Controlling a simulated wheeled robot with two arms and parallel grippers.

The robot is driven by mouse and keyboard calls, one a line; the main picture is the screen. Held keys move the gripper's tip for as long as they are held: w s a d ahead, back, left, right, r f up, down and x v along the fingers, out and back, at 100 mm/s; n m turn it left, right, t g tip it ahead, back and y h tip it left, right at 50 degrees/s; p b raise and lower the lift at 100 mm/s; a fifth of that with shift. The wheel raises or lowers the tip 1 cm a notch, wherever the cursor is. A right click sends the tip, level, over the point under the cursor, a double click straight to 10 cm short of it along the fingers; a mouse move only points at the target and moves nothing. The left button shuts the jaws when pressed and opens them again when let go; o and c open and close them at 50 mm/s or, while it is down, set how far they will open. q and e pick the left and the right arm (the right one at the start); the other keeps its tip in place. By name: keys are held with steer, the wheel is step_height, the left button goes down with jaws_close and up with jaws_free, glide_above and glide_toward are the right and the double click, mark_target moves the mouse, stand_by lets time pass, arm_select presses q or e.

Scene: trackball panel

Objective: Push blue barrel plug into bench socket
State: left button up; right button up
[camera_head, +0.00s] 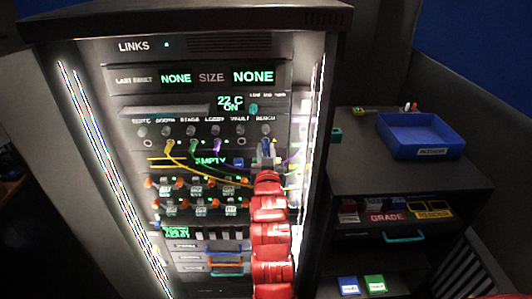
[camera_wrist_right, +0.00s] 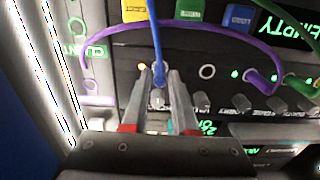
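The blue barrel plug (camera_wrist_right: 160,67), on a blue cable, sits between the fingertips of my right gripper (camera_wrist_right: 160,74) in the right wrist view. The fingers flank it closely and appear shut on it. The plug is at the socket row, against the panel by the bench socket; I cannot tell how deep it sits. A small amber light shows beside it. In the head view my right gripper (camera_head: 267,152) is under the BENCH label (camera_head: 265,129) and hides the socket. My left gripper is not in view.
An empty ringed socket (camera_wrist_right: 207,71) is beside the plug. A purple cable (camera_wrist_right: 200,27) arches past the gripper, and yellow and green cables hang nearby. Knobs (camera_wrist_right: 200,102) line the panel close to the fingers. A blue tray (camera_head: 420,135) stands on the right-hand cabinet.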

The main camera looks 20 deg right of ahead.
steer(key=o, duration=0.3)
steer(key=shift+s+a+f, duration=0.15)
steer(key=shift+s+a, duration=0.1)
steer(key=shift+s, duration=0.3)
steer(key=p+v, duration=0.9)
steer(key=v, duration=0.7)
steer(key=shift+s+r+p, duration=0.15)
steer(key=shift+r+p, duration=0.05)
steer(key=shift+p, duration=0.15)
